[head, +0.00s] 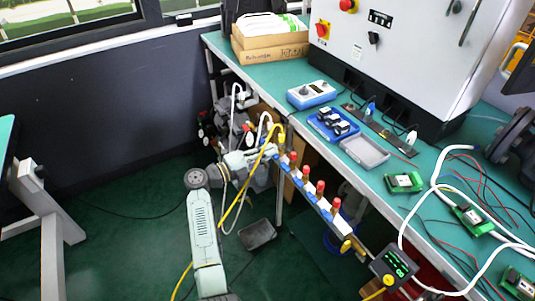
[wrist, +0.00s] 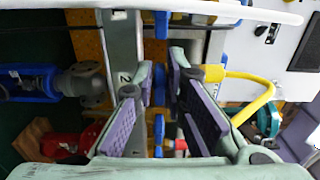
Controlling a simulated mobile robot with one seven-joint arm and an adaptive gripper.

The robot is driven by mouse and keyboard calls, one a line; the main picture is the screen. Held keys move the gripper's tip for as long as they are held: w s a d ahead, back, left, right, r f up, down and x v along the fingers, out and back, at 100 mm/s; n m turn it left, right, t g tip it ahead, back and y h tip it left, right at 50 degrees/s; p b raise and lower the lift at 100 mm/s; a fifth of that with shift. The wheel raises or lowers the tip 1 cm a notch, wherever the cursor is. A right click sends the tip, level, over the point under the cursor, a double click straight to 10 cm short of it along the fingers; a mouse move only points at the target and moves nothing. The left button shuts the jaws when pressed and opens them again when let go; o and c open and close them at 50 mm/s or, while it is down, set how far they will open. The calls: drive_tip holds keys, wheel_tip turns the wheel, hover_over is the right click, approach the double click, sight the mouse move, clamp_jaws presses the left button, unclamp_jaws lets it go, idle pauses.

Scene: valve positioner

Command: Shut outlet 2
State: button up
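The manifold (head: 325,210) runs along the bench's front edge in the head view, with several red-topped outlets (head: 320,187) and blue parts. In the wrist view its grey rail (wrist: 121,40) carries a mark that looks like "2" beside the left finger. My gripper (wrist: 160,76) is open, its purple-padded fingers spread on both sides of a blue part (wrist: 159,85). I see gaps beside the blue part and cannot tell whether either finger touches it, or which way a valve handle points. In the head view my gripper (head: 268,153) is at the manifold's far left end, partly hidden.
A yellow hose (wrist: 255,85) curves close to the right finger. Piping and red-handled valves (head: 205,130) stand behind my arm. A digital display (head: 393,265) hangs at the manifold's near end. The green bench (head: 275,80) holds a blue tray (head: 333,125) and circuit boards.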

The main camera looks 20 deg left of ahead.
drive_tip(key=o, duration=0.3)
drive_tip(key=shift+f, duration=0.1)
